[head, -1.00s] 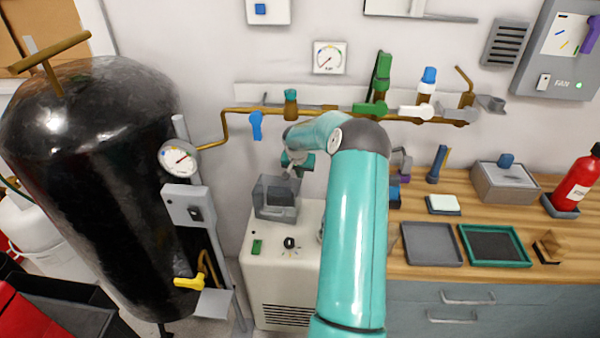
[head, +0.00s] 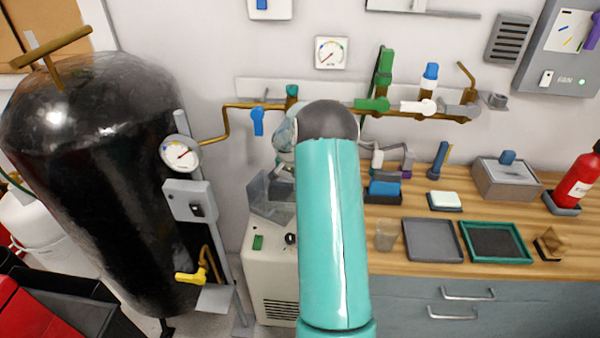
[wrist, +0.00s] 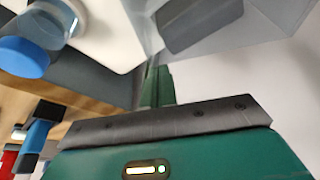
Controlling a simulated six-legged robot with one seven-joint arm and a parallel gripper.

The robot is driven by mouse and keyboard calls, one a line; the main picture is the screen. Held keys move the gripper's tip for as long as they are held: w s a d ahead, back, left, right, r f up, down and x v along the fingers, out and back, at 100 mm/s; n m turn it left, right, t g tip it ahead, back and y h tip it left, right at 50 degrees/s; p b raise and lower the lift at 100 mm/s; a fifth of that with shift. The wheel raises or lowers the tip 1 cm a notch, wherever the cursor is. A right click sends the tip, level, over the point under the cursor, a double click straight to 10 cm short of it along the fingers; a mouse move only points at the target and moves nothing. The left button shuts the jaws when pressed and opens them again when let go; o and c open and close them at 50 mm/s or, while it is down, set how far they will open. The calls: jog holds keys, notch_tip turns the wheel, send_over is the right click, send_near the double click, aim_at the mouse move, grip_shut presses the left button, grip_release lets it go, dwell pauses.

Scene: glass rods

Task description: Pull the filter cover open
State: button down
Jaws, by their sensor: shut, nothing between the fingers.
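The filter cover (head: 262,188) is a grey, partly see-through panel on the housing on top of the beige machine (head: 275,275). It stands tilted up, with its upper edge raised at the left. In the wrist view a pale grey open-looking housing (wrist: 240,32) with a darker grey block (wrist: 198,22) fills the upper right. My gripper's green fingers (wrist: 156,88) are together, with nothing between them, just below the housing in that picture. In the head view my arm hides the fingers and the housing's right side. I cannot tell whether the fingers touch the housing.
A black tank (head: 95,180) with a gauge stands left of the machine. Brass pipe (head: 235,106) with several valves runs along the wall above. The wooden counter (head: 385,285) at right holds trays, a cup (head: 386,236) and a fire extinguisher (head: 580,180).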

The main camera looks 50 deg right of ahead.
aim_at(271, 196)
jog(key=a+m, duration=0.2)
jog(key=a, duration=0.1)
jog(key=a+m+g, duration=0.1)
jog(key=a+m, duration=0.1)
jog(key=a, duration=0.1)
jog(key=shift+s+m+g, duration=0.2)
jog(key=shift+m+g, duration=0.1)
jog(key=a+m, duration=0.1)
jog(key=a, duration=0.1)
jog(key=w+a+m+g, duration=0.1)
jog(key=a+m, duration=0.1)
jog(key=w+a+m, duration=0.1)
jog(key=a+m, duration=0.1)
jog(key=shift+w+a+m+g+y, duration=0.45)
jog(key=shift+w+a+m, duration=0.2)
jog(key=shift+a+m, duration=0.35)
jog(key=v, duration=1.2)
